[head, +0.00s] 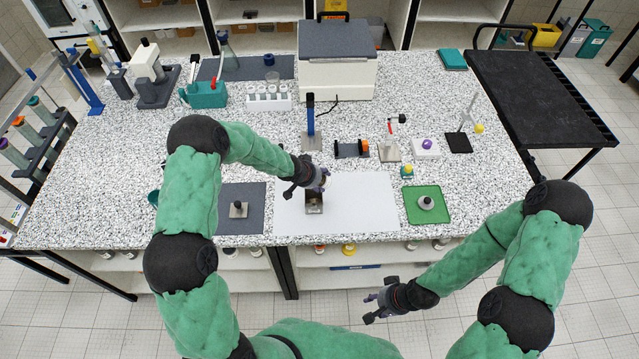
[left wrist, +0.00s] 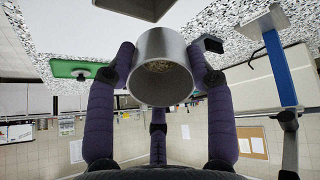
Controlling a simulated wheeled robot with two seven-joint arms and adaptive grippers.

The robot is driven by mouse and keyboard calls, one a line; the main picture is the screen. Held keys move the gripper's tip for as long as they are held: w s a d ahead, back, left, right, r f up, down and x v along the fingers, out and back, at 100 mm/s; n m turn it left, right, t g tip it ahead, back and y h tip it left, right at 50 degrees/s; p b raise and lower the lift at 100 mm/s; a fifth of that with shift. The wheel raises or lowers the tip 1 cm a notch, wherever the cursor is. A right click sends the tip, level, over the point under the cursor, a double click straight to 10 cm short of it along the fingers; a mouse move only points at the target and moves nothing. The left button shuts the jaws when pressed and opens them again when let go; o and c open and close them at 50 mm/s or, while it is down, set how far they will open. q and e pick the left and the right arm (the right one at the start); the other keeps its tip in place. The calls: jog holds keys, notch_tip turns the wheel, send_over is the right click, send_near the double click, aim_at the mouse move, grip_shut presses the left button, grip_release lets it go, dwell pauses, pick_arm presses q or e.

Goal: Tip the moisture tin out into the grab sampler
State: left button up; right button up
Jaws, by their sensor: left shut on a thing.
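My left gripper (head: 322,180) is over the white mat near the front middle of the table. The left wrist view shows its purple fingers (left wrist: 160,85) closed around a grey metal moisture tin (left wrist: 143,50). The tin's open mouth faces that camera, and grainy brown material (left wrist: 160,67) shows inside. In the head view the tin is largely hidden by the gripper. A metal box-like thing, seemingly the grab sampler (head: 314,207), stands on the mat just below the gripper. A metal edge of it shows at the top of the left wrist view (left wrist: 140,8). My right gripper (head: 380,301) is empty, fingers apart, off the table's front edge.
The white mat (head: 365,210) is clear on its right. A green mat (head: 440,213) with a weight-like piece is to the right, a grey mat (head: 250,192) to the left. A blue upright stand (head: 311,115) and a black roller piece (head: 351,149) are behind the gripper.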

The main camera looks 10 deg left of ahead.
pick_arm(q)
jog(key=shift+s+a+f+t+h+b, duration=0.15)
jog(key=shift+t+h+b, duration=0.75)
jog(key=shift+b, duration=3.7)
jog(key=t+b, duration=0.1)
jog(key=b, duration=0.2)
jog(key=t+h+b, duration=0.1)
jog(key=b, duration=0.3)
jog(key=f+t+b, duration=0.1)
jog(key=b, duration=0.3)
jog(key=shift+s+a+t, duration=0.1)
jog(key=shift+s+t, duration=0.2)
jog(key=t+b, duration=0.1)
jog(key=b, duration=0.2)
jog(key=t+h+b, duration=0.1)
jog(key=b, duration=0.2)
jog(key=t+h+b, duration=0.1)
jog(key=b, duration=0.3)
jog(key=shift+s+a+r+t, duration=0.25)
jog(key=shift+s+r+t, duration=0.05)
jog(key=shift+s, duration=0.1)
jog(key=t+b, duration=0.1)
jog(key=b, duration=0.2)
jog(key=t+h+b, duration=0.1)
jog(key=b, duration=0.3)
jog(key=s+t+h+b, duration=0.1)
jog(key=b, duration=0.3)
jog(key=shift+a+r, duration=0.25)
